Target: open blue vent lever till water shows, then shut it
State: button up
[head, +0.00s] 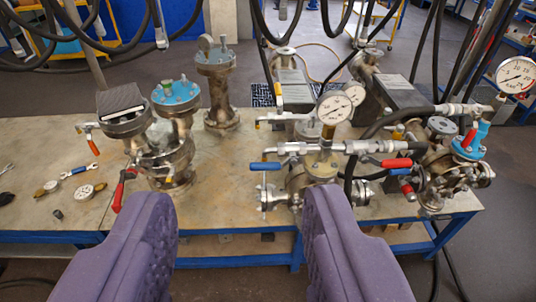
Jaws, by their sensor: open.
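A blue lever (265,166) lies level at the left end of a metal valve line on the middle flanged vessel (316,178). The line's left end bends downward near the lever; no water shows there. My gripper (236,198) is open and empty, its two purple padded fingers wide apart at the bottom of the view. The blue lever is beyond the fingertips, between them in the picture and nearer the right finger. The right finger hides the lower part of the middle vessel.
A red lever (397,163) sits at the line's right. Other flanged vessels (170,140) stand left, with another red lever (122,190). Gauges (334,107) and black hoses (378,130) crowd the right. Loose tools (76,171) lie far left. The tabletop (228,150) between vessels is bare.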

aim_at(262, 166)
jog(key=i+l, duration=0.1)
jog(key=i, duration=0.75)
